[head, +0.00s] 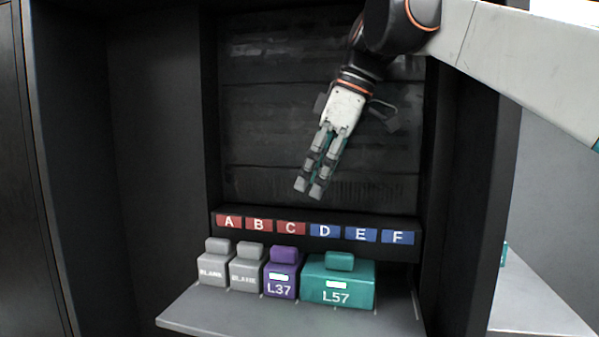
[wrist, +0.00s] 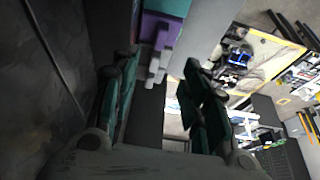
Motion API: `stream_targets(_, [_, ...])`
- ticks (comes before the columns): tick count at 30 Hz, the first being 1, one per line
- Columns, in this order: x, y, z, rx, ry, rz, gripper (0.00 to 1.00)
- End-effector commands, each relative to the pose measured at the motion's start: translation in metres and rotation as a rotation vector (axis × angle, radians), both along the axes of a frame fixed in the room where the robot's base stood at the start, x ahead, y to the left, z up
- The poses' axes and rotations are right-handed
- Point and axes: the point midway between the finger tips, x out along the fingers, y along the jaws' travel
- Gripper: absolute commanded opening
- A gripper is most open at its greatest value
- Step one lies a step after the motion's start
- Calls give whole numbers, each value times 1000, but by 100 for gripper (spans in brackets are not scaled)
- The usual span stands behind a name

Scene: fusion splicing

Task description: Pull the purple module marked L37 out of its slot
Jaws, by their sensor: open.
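The purple module marked L37 (head: 282,279) stands upright on the grey shelf, roughly below label C. It has a knob on top and a white patch on its front. It sits between a grey blank module and the teal L57 module. The purple module also shows in the wrist view (wrist: 153,30), beyond the fingers. My gripper (head: 308,188) hangs above and behind the label strip, apart from the module, with its fingers pointing down. In the wrist view its fingers are spread and nothing is between them. The module's slot is hidden.
Two grey BLANK modules (head: 213,268) stand to the left, and the wider teal L57 module (head: 337,291) to the right. A dark strip with labels A to F (head: 307,229) runs behind them. Dark cabinet walls (head: 130,150) enclose both sides. The shelf's front (head: 230,318) is clear.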

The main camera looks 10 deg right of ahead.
Motion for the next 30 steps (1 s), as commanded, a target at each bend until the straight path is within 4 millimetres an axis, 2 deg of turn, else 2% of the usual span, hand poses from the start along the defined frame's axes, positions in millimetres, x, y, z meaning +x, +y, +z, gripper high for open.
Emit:
stream_targets(11, [1, 2, -6, 0, -1, -1, 42])
stream_targets(17, [5, 13, -32, 0, -1, -1, 42])
stream_targets(30, [14, 40, -102, 0, -1, 0, 42])
